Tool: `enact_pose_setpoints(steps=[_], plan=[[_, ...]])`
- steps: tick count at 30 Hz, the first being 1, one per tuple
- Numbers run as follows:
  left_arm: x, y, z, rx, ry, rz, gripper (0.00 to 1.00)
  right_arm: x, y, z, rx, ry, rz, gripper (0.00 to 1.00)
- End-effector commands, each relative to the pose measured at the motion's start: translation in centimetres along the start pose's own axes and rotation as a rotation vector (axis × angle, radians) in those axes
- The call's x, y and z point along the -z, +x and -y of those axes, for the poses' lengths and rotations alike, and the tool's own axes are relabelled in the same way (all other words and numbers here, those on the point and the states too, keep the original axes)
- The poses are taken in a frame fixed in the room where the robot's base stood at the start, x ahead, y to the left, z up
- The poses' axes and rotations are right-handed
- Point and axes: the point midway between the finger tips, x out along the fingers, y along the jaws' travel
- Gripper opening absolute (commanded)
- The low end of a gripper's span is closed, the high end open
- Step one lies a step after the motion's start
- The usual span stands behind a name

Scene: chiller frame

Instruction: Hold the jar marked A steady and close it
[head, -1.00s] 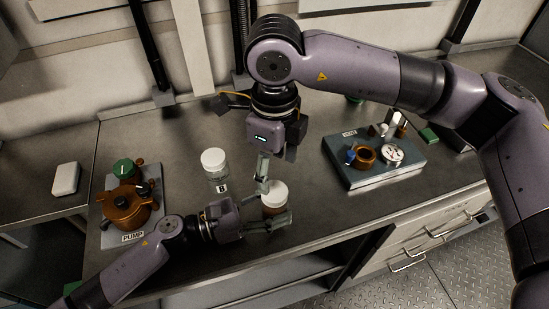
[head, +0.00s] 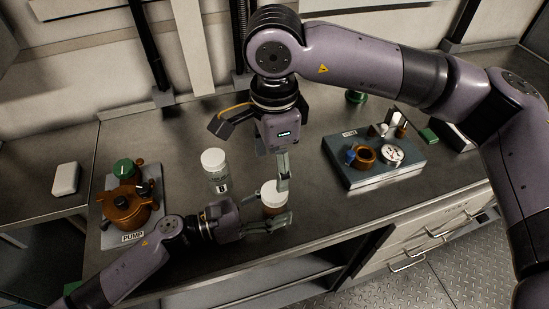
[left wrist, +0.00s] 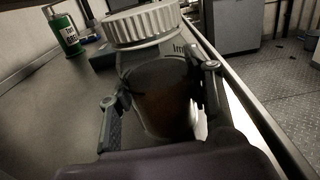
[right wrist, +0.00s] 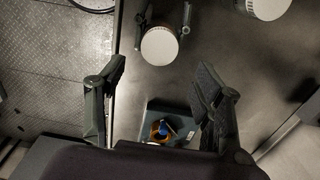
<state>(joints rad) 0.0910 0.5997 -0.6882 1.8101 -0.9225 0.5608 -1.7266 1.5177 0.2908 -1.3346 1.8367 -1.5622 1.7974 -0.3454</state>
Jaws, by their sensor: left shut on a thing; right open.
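A brown jar (head: 271,211) with a white lid (head: 270,190) stands near the bench's front edge. No letter A is readable on it. My left gripper (head: 266,214) is shut around its body, one finger on each side. In the left wrist view, the ribbed white lid (left wrist: 140,24) sits over the jar (left wrist: 160,95) and looks slightly tilted; I cannot tell how tight it is. My right gripper (head: 282,180) points down beside and above the lid. In the right wrist view, its fingers (right wrist: 161,68) are spread and empty, with the lid (right wrist: 159,46) beyond them.
A clear jar marked B (head: 218,180) with a white lid stands close by at the left. A pump (head: 125,205) is farther left. A blue-grey board (head: 365,178) with small parts lies to the right. A green can (left wrist: 65,36) stands behind.

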Motion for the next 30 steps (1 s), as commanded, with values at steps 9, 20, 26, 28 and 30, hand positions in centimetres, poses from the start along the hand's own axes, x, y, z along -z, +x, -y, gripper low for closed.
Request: enact_pose_setpoints(steps=[9, 20, 26, 28, 30], plan=[[0.0, 0.0, 0.0, 0.000, 0.000, -0.001, 0.00, 0.0, 4.3, -0.1, -0.004, 0.001, 0.000, 0.61], [0.0, 0.0, 0.0, 0.000, 0.000, -0.001, 0.00, 0.0, 7.8, -0.1, -0.002, 0.002, 0.000, 0.61], [0.0, 0.0, 0.0, 0.000, 0.000, -0.001, 0.00, 0.0, 7.9, 0.0, -0.001, 0.002, 0.000, 0.61], [0.0, 0.0, 0.0, 0.000, 0.000, -0.001, 0.00, 0.0, 7.9, 0.0, -0.001, 0.002, 0.000, 0.61], [0.0, 0.0, 0.0, 0.000, 0.000, -0.001, 0.00, 0.0, 7.9, 0.0, -0.001, 0.002, 0.000, 0.58]])
